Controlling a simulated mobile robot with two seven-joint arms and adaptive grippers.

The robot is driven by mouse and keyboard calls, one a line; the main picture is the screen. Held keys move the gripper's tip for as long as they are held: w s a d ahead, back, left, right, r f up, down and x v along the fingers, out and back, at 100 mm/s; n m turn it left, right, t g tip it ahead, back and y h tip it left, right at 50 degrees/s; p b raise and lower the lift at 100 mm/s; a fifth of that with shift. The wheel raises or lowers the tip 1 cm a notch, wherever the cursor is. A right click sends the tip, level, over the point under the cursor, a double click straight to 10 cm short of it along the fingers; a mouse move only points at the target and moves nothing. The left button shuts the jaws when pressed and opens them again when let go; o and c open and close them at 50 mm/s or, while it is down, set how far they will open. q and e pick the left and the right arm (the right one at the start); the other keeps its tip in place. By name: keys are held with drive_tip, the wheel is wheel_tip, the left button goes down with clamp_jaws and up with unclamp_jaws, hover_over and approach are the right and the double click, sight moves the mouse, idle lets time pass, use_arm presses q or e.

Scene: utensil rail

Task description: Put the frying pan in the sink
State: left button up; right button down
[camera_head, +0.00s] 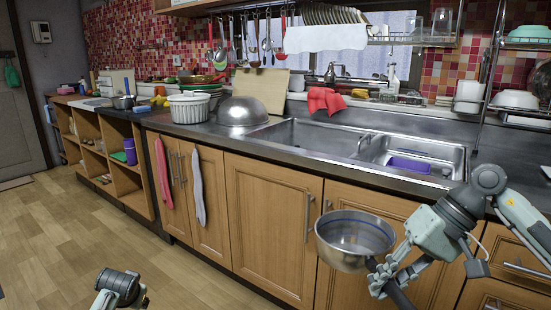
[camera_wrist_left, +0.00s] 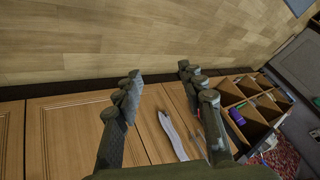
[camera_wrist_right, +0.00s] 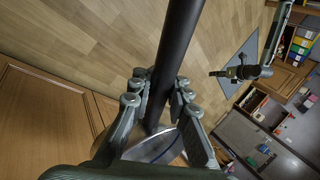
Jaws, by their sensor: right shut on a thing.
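The frying pan (camera_head: 355,238) is a steel pan with a dark handle, held in front of the cabinet doors, below the counter edge. My right gripper (camera_head: 378,280) is shut on its handle; the dark handle (camera_wrist_right: 178,60) also runs between the fingers in the right wrist view, with part of the pan (camera_wrist_right: 150,148) behind them. The sink (camera_head: 318,137) is a steel basin in the counter, above and behind the pan. Its right part holds a purple item (camera_head: 409,165). My left gripper (camera_wrist_left: 165,85) is open and empty over the floor; only its wrist shows in the head view.
A steel bowl (camera_head: 242,112) lies upside down left of the sink, with a white ribbed bowl (camera_head: 188,107) beside it. Utensils hang from a rail above. A dish rack (camera_head: 520,110) stands at the right. Towels (camera_head: 198,188) hang on the cabinet doors.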

use_arm(q)
drive_tip(key=s+d+f+g, duration=0.1)
drive_tip(key=s+d+f, duration=0.2)
drive_tip(key=s, duration=0.8)
drive_tip(key=s+d+f+g+h, duration=0.1)
drive_tip(key=s+d+f, duration=0.3)
drive_tip(key=s, duration=0.7)
drive_tip(key=s+d+f+g+h, duration=0.1)
drive_tip(key=s+d+f, duration=0.2)
drive_tip(key=s+f, duration=0.3)
drive_tip(key=s, duration=0.4)
drive_tip(key=shift+s+d+m, duration=0.35)
drive_tip(key=shift+s+m, duration=0.05)
use_arm(e)
wheel_tip(320, 180, down, 5)
drive_tip(key=shift+f, duration=0.1)
use_arm(q)
drive_tip(key=shift+c, duration=0.2)
use_arm(e)
drive_tip(key=shift+a, duration=0.1)
use_arm(q)
drive_tip(key=shift+w, duration=0.15)
drive_tip(key=shift+c, duration=0.5)
use_arm(e)
drive_tip(key=shift+w, duration=0.1)
